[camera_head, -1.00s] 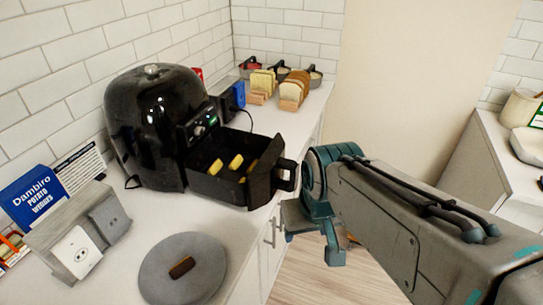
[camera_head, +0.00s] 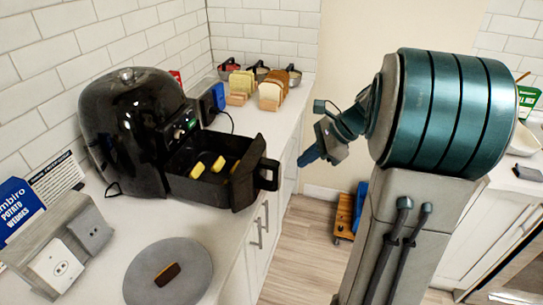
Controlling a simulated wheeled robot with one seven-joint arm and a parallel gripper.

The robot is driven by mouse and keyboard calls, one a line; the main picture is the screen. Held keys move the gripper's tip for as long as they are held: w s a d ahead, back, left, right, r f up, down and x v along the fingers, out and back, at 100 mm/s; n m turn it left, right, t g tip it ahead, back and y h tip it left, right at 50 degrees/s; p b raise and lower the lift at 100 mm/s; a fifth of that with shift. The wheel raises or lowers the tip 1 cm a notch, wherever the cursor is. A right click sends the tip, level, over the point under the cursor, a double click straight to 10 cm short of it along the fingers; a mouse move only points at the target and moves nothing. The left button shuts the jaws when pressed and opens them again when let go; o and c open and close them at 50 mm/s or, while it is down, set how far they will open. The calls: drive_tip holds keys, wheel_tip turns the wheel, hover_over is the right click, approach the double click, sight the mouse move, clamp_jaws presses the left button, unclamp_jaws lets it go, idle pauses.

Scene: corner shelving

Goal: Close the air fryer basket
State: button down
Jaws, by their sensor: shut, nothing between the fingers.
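The black air fryer (camera_head: 140,125) stands on the counter against the tiled wall. Its basket (camera_head: 212,182) is pulled out to the right, with several yellow pieces inside. The basket's handle (camera_head: 268,175) points right, past the counter's edge. My gripper (camera_head: 312,152) is to the right of the handle in the picture, apart from it, over the floor side of the counter. It looks shut and empty. My arm's thick teal joint hides part of the wrist.
A grey round board (camera_head: 168,272) with a brown piece on it lies at the front. A grey socket box (camera_head: 70,240) and a blue potato wedges pack (camera_head: 18,208) stand at left. Bread racks (camera_head: 270,92) stand at the back. An orange-blue item (camera_head: 346,215) is on the floor.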

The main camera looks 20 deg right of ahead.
drive_tip(key=w+d+m+t+y, duration=0.1)
drive_tip(key=w+d+m+t, duration=0.15)
drive_tip(key=d+m, duration=0.2)
drive_tip(key=shift+n+g, duration=0.25)
drive_tip(key=shift+g, duration=0.2)
drive_tip(key=shift+w+a+r+p+x, duration=0.2)
drive_tip(key=shift+w+r+p+x, duration=0.1)
drive_tip(key=shift+x, duration=1.9)
drive_tip(key=shift+w+a+r+p+x, duration=0.2)
drive_tip(key=shift+r+p+x, duration=0.1)
drive_tip(key=shift+x, duration=1.9)
drive_tip(key=shift+w+a+r+p+x, duration=0.2)
drive_tip(key=shift+r+p+x, duration=0.1)
drive_tip(key=shift+x, duration=1.9)
drive_tip(key=shift+a, duration=0.1)
drive_tip(key=w+a+p, duration=0.1)
drive_tip(key=w+a, duration=0.3)
drive_tip(key=a, duration=0.2)
drive_tip(key=w+a+p, duration=0.1)
drive_tip(key=w+a, duration=0.3)
drive_tip(key=a, duration=0.2)
drive_tip(key=w+a+p, duration=0.1)
drive_tip(key=w+a, duration=0.3)
drive_tip(key=a, duration=0.2)
drive_tip(key=shift+w+a+r, duration=0.1)
drive_tip(key=shift+w+a, duration=0.15)
drive_tip(key=shift+a, duration=0.15)
drive_tip(key=shift+w+r, duration=0.1)
drive_tip(key=shift+a, duration=0.2)
drive_tip(key=shift+d, duration=0.1)
